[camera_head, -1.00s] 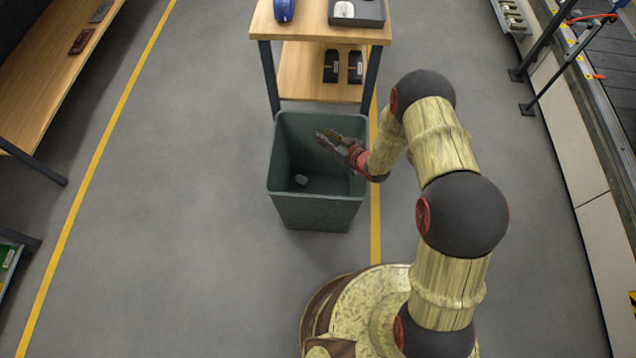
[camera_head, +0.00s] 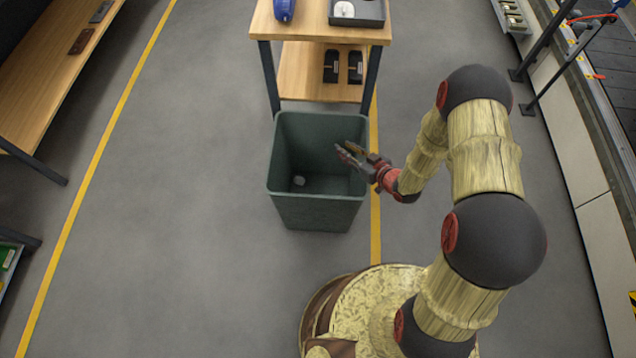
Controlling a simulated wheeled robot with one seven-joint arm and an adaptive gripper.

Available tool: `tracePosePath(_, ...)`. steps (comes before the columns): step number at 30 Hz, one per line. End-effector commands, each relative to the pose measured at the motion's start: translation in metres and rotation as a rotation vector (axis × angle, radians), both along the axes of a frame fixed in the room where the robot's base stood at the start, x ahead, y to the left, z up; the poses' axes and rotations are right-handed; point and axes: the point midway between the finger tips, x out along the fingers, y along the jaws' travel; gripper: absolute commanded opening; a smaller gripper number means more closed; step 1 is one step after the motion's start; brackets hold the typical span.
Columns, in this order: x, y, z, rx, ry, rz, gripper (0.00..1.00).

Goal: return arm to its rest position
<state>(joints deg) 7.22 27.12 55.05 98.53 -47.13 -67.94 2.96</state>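My gripper (camera_head: 350,155) is at the right rim of the dark green bin, pointing left, with its fingertips over the bin's right side. Its fingers look slightly parted and I see nothing between them, but they are small in the picture. My arm (camera_head: 487,150) bends from my base at the bottom, up the right side and back left to the gripper.
A conveyor (camera_head: 600,100) runs along the right. A wooden bench (camera_head: 45,75) is at left. Floor left of the bin is clear.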

Motion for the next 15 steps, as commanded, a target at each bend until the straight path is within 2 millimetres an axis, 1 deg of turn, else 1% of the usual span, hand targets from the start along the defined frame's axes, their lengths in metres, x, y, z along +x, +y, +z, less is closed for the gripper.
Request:
tracePosePath(12,0.000,0.000,0.000,-0.002,0.001,0.000,0.26)
tracePosePath(14,-0.001,-0.001,-0.005,-0.013,0.013,0.001,0.26)
tracePosePath(15,-0.003,-0.003,-0.010,-0.029,0.030,0.001,0.26)
